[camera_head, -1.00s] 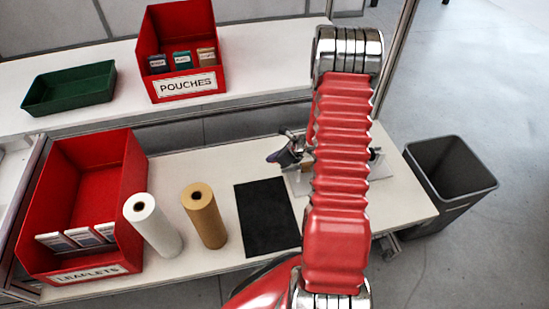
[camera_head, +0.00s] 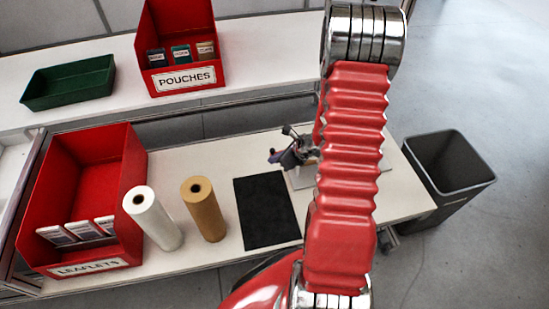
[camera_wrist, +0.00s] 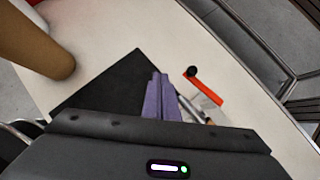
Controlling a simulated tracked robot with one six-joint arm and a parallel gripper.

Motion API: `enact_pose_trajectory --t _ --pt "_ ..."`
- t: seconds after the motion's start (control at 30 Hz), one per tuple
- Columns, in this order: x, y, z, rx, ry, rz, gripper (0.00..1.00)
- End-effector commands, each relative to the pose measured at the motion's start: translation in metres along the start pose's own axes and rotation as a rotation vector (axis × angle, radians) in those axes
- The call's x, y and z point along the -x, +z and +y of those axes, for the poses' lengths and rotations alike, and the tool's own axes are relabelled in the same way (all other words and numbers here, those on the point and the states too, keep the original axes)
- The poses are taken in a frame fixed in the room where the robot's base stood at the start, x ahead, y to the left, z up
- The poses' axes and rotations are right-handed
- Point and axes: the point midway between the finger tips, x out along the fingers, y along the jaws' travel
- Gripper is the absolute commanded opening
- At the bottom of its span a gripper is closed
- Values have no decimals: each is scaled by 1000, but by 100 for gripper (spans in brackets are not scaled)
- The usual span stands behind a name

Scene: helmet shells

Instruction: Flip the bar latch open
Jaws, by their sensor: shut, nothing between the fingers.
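The bar latch shows in the wrist view as an orange-red bar (camera_wrist: 205,87) with a black knob at its far end. Its near end meets a silvery part partly hidden by my gripper body. My gripper (camera_wrist: 158,78) has purple fingers, shut with nothing between them. In the wrist view the fingertips are left of the red bar, apart from it in the picture, over the edge of the black mat. In the head view my gripper (camera_head: 273,156) shows left of my red arm, over a pale plate (camera_head: 302,178). My arm hides the latch there.
The black mat (camera_head: 266,211) lies left of the plate. A brown roll (camera_head: 204,210) and a white roll (camera_head: 153,218) stand further left, beside the red leaflets bin (camera_head: 92,165). A red pouches bin (camera_head: 182,48) and green tray (camera_head: 69,83) sit behind. A grey waste bin (camera_head: 447,175) stands right.

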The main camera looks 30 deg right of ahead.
Motion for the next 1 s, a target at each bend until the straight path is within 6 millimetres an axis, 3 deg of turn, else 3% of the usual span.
enact_pose_trajectory --t 0.5,1.0 --pt "50 7 24 0 -1 0 0" --pt "56 7 27 -3 -1 0 0"
